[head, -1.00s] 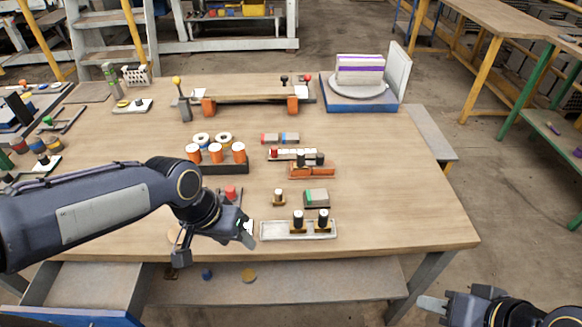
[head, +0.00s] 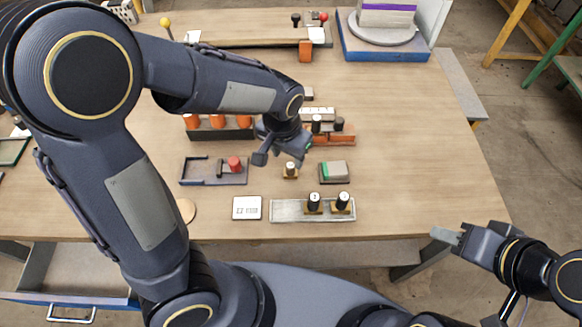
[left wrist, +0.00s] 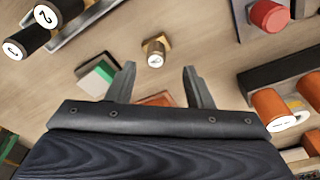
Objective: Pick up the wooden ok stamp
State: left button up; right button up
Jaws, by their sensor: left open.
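A small wooden stamp (head: 290,171) with a pale handle top and brown base stands upright on the table, left of the green-and-grey pad (head: 333,172). It also shows in the left wrist view (left wrist: 155,52), just beyond the fingertips and roughly between them. I cannot read its marking, so I cannot confirm that it says ok. My left gripper (head: 281,157) is open and empty, above and just behind the stamp. My right gripper (head: 447,236) is off the table's front right, away from the stamp; its jaw opening is unclear.
A pale tray (head: 290,212) holds two black-handled stamps in front. A white card (head: 247,208) lies left of it. A dark holder (head: 215,174) with a red piece and a rack (head: 223,134) of orange-topped items stand to the left. The table's right side is clear.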

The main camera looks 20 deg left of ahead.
aim_at(290, 165)
pick_arm(q)
jog(key=f, duration=0.5)
jog(key=shift+w+d, duration=0.15)
jog(key=shift+d, duration=0.2)
grip_shut()
